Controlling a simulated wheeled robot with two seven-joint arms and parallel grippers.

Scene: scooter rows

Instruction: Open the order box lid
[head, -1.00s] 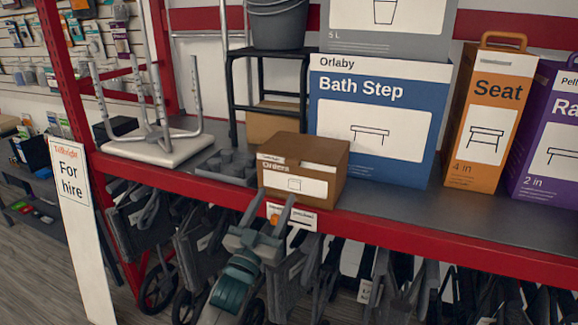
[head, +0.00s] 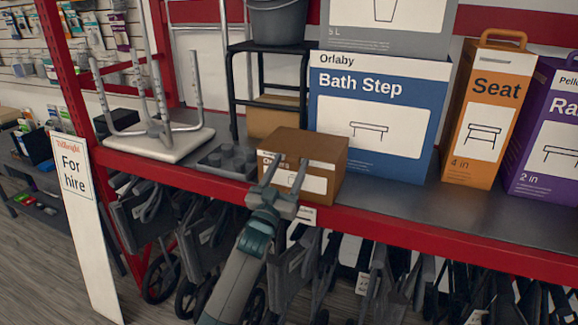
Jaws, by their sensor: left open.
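The order box (head: 325,172) is a small brown box with a white label on its front, standing at the front edge of the grey shelf. Its lid (head: 305,142) is shut on top. My left gripper (head: 289,172) is open in front of the box's front face, its two fingers pointing up and overlapping the label in the picture. I cannot tell whether the fingers touch the box. No thing shows between them. My right gripper is out of view.
A blue Bath Step box (head: 368,130) stands behind and right of the order box. An orange Seat box (head: 482,115) and a purple box (head: 545,135) stand farther right. A grey tray (head: 226,160) lies to the left. The red shelf edge (head: 400,222) runs below, with folded wheeled frames underneath.

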